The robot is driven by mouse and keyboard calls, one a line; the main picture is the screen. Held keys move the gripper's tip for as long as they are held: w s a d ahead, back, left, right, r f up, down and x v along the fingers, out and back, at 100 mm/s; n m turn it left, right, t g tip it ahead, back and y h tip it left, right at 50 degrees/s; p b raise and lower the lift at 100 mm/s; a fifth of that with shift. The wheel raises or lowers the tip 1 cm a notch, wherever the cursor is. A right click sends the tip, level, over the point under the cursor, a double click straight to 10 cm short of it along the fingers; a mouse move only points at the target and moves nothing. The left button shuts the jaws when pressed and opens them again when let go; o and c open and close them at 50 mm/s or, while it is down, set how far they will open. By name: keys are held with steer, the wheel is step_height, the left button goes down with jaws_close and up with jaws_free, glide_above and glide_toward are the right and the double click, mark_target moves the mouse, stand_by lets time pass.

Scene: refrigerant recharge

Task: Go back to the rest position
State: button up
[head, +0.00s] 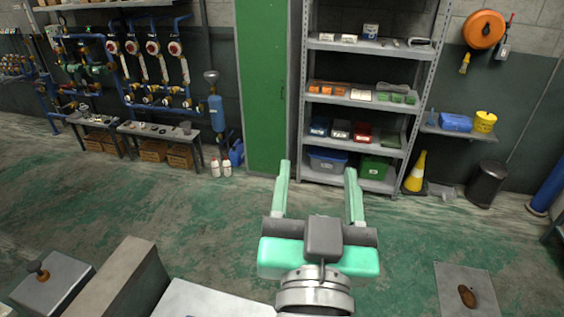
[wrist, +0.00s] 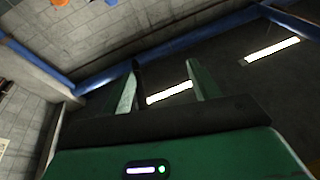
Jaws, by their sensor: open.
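My gripper (head: 317,172) is in the lower middle of the head view. Its two pale green fingers point up the picture and stand wide apart, with nothing between them. In the wrist view the two fingers of my gripper (wrist: 164,80) are also apart and empty. Behind them, the wrist view shows a dark ceiling with lit strip lamps (wrist: 170,92), blue beams (wrist: 130,68) and a pale block wall (wrist: 20,95). My gripper touches nothing that I can see.
A grey shelf rack (head: 350,100) with bins and a green cabinet (head: 263,90) stand at the back wall. Pipes with gauges (head: 150,70) are at the left. A yellow cone (head: 415,175) and dark bin (head: 486,185) stand right. Green floor (head: 210,215) is clear between.

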steer(key=s+a+r+n+t+y, duration=0.2)
steer(key=s+a+r+t, duration=0.2)
steer(key=s+r, duration=0.4)
step_height(320, 180, up, 2)
steer(key=shift+s+a+r+n, duration=0.1)
steer(key=shift+s+a+n, duration=0.2)
steer(key=shift+s, duration=0.05)
